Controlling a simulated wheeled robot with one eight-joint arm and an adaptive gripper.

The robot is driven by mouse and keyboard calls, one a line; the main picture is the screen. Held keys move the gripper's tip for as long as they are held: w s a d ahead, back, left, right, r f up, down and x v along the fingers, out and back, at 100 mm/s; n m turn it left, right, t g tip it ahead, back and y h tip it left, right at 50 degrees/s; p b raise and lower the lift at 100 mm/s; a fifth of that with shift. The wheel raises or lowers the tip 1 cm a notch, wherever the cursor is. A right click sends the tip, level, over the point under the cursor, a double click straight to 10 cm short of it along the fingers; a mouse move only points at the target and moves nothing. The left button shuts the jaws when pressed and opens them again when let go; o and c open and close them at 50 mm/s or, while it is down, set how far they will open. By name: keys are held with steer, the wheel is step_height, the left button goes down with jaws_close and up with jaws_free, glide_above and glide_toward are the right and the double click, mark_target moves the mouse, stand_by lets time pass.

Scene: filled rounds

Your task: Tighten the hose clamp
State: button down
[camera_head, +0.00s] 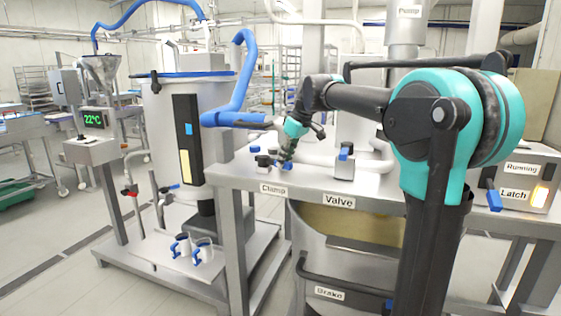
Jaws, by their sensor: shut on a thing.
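The hose clamp (264,161), a small dark fitting with blue parts, sits on the steel bench top behind the label "Clamp". My gripper (286,160) points down at its right side, with the fingertips at a small blue part. My gripper is shut on this part of the clamp. The dark fingers hide much of the part, and the view is too small to show the screw or how tight the band is.
A latch box (525,182) stands at the far right. A large steel tank (160,125) with a blue hose (244,75) stands to the left.

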steer(key=shift+w+d+n, duration=0.35)
steer(key=shift+w+n, duration=0.2)
steer(key=shift+n, duration=0.25)
steer(key=shift+g, duration=0.3)
steer(key=c, duration=1.4)
jaws_free()
steer(key=shift+o, duration=0.2)
steer(key=v, duration=1.2)
steer(key=shift+d, duration=0.1)
